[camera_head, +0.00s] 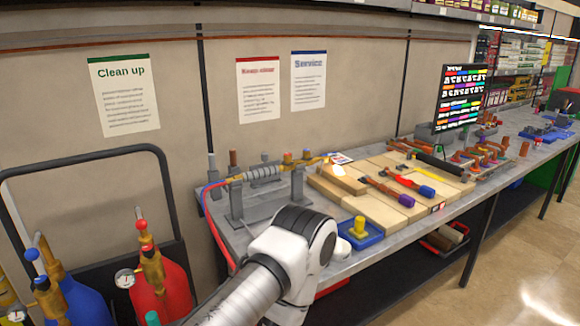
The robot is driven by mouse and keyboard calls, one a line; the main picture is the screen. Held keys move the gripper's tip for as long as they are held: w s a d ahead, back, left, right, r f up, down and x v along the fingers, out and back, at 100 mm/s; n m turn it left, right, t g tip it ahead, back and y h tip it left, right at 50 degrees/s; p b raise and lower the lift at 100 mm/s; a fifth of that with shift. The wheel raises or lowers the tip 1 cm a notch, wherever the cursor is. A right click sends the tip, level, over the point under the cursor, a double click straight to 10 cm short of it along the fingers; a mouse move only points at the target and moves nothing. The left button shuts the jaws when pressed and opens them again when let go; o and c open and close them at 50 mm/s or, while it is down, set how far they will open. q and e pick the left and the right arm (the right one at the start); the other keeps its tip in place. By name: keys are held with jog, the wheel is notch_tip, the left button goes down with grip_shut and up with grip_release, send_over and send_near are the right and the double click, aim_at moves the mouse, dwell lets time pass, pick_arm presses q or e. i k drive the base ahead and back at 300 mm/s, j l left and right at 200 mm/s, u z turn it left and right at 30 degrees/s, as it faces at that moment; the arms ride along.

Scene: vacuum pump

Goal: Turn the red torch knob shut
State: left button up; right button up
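A brass torch (265,174) lies across a grey stand (262,208) at the left end of the workbench, with its tip pointing right. Small knobs stand up near its front end; one looks orange-red (287,158) and one bluish (306,154), but they are too small to tell clearly. A bright glow (337,170) shows at the tip. A red hose (214,232) and a blue hose run from its rear. A white arm of mine rises from the bottom centre in front of the stand. Neither gripper is in view.
Red (163,285) and blue (75,300) gas cylinders with gauges stand at lower left by a dark cart frame (85,157). Wooden boards (375,207) with tools, a blue tray (360,238) and a monitor (460,97) occupy the bench. Open floor lies at lower right.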

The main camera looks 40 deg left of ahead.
aim_at(288, 157)
jog(key=i+l+u, duration=0.1)
jog(key=u, duration=0.35)
jog(key=i+l+u, duration=0.2)
jog(key=u, duration=0.2)
jog(key=i, duration=0.1)
